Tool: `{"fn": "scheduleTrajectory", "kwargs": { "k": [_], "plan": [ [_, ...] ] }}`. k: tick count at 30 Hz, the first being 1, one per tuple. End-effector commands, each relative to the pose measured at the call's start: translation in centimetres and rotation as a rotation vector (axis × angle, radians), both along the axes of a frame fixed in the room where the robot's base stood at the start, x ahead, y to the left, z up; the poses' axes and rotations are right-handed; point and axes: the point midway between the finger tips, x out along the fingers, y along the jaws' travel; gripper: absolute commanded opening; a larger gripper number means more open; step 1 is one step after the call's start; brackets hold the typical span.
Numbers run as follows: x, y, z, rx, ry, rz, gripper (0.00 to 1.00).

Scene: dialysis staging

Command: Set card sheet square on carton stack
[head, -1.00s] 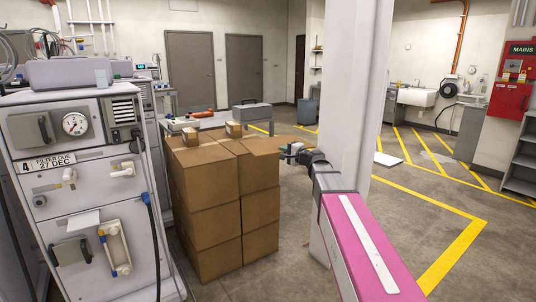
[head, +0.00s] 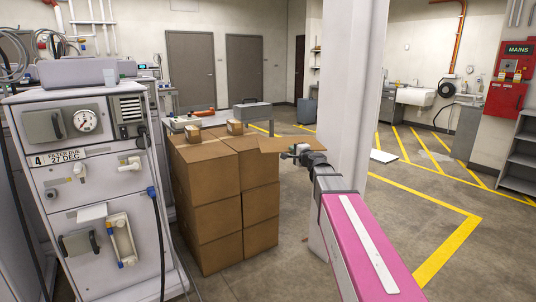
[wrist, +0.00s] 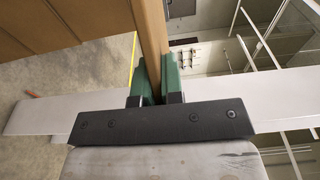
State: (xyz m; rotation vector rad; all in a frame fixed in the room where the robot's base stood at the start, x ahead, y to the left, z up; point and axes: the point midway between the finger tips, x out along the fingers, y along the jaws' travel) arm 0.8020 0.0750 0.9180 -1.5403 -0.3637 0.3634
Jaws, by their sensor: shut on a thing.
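The brown card sheet (head: 280,144) is at the right of the carton stack in the head view, near the height of the stack's top. Its left end appears to overlap the stack's right edge; I cannot tell whether they touch. The carton stack (head: 207,208) is several brown cartons in columns, with its top mostly bare. My gripper (head: 297,153) is shut on the sheet's near right edge. In the wrist view the green fingers (wrist: 158,82) pinch the sheet (wrist: 152,30), seen edge-on. Brown carton faces (wrist: 50,25) show at upper left there.
Two small boxes (head: 234,128) (head: 194,133) sit at the back of the stack's top. A white pillar (head: 345,90) stands close to the right of my gripper. A dialysis machine (head: 85,190) stands left of the stack. Yellow-lined floor (head: 400,235) lies open at right.

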Motion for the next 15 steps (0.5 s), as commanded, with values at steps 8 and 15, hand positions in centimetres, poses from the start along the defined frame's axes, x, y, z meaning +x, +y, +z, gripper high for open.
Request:
{"fn": "scheduleTrajectory", "kwargs": {
  "k": [8, 15],
  "plan": [
    [-0.3, -3.0, 2.0, 0.0, -0.002, -0.19, 0.0],
    [-0.5, -4.8, 3.8, -0.001, -0.003, -0.298, 0.0]
  ]
}}
